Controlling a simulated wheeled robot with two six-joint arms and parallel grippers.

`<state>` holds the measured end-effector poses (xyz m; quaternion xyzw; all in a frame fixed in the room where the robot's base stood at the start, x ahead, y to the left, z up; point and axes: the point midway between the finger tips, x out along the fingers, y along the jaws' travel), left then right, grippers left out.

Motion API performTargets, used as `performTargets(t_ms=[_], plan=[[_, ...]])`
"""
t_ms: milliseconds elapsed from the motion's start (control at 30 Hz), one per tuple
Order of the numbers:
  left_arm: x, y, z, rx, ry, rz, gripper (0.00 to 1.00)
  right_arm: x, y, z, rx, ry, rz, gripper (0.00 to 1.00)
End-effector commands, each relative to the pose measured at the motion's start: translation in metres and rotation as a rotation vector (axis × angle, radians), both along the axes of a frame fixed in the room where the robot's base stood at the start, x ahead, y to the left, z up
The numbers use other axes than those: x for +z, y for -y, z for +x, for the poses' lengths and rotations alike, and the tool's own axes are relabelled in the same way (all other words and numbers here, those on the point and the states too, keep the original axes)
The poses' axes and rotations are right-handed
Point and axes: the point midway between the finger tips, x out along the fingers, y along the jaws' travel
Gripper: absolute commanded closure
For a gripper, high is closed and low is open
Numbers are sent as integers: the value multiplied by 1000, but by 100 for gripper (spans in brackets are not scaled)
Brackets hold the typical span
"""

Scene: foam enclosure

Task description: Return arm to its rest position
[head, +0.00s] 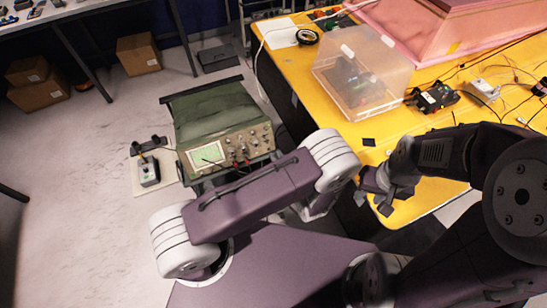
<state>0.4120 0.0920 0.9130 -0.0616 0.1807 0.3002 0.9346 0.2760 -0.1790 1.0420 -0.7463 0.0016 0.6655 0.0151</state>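My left arm (255,200) comes in from the left, a purple link with white ringed joints, bent across the middle of the head view. Its far end (320,206) is mostly hidden behind its own link, so its fingers cannot be made out. My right arm (465,150) is dark and reaches in from the right. Its gripper (384,192) is at the yellow table's near left corner, seen from above. The finger gap is unclear, and no held object shows.
The yellow table (430,195) carries a clear plastic box (362,70), a pink foam enclosure (440,30), wires and small electronics. A green oscilloscope (222,125) stands left of it, beside a small grey device (148,170). Cardboard boxes (138,54) lie on the floor. The left floor is mostly clear.

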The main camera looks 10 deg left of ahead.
Motion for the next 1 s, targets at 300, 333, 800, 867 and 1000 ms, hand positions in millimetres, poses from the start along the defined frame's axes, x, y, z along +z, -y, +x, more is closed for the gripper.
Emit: performTargets(t_ms=[300,333,800,867,1000], plan=[[3,2,0,4,0,0,84,1,0,0,0,0,0,64],[3,2,0,4,0,0,84,1,0,0,0,0,0,64],[50,-39,37,179,96,-104,84,2,0,0,0,0,0,64],[85,-73,46,304,160,-160,84,2,0,0,0,0,0,64],[144,-173,-2,789,271,-361,84,1,0,0,0,0,0,64]])
